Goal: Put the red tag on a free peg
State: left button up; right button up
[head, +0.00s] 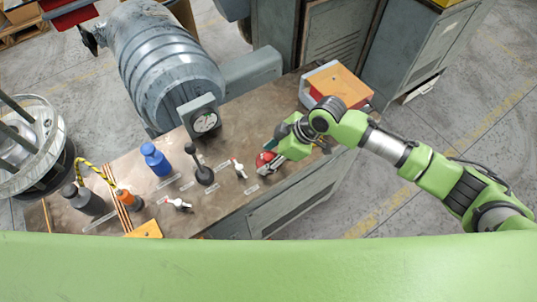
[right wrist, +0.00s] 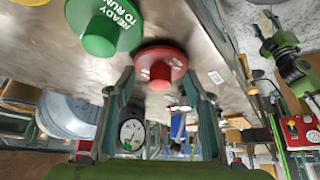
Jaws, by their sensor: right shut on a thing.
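The red tag (right wrist: 160,64) is a round disc with a raised middle knob. In the right wrist view it sits between the fingertips of my right gripper (right wrist: 158,85), which is shut on it. In the head view the red tag (head: 264,158) shows beside my right gripper (head: 276,151), low over the right part of the bench. I cannot tell whether the tag touches the bench. A green arm with a dark end (right wrist: 278,38), which looks like my left one, shows in the right wrist view; its fingers are too small to read. I cannot make out a free peg.
A green "READY TO RUN" tag (right wrist: 102,26) is beside the red one. The bench (head: 235,125) carries a blue bottle (head: 155,159), a black plunger-like tool (head: 201,168), small red-and-white items (head: 239,168) and a dial (head: 205,122). A red-and-orange box (head: 340,84) stands behind my right gripper.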

jog(key=shift+f, duration=0.1)
jog(key=o, duration=1.2)
jog(key=d+r+p, duration=0.2)
jog(key=r+p, duration=0.2)
jog(key=r, duration=0.3)
jog(key=d+r+p, duration=0.2)
jog(key=r+p, duration=0.3)
jog(key=r, duration=0.3)
jog(key=s+d+r+p, duration=0.1)
jog(key=r+p, duration=0.3)
jog(key=r, duration=0.4)
jog(key=shift+s+d+r+p, duration=0.1)
jog(key=shift+d+r+p, duration=0.1)
jog(key=shift+d+p, duration=0.2)
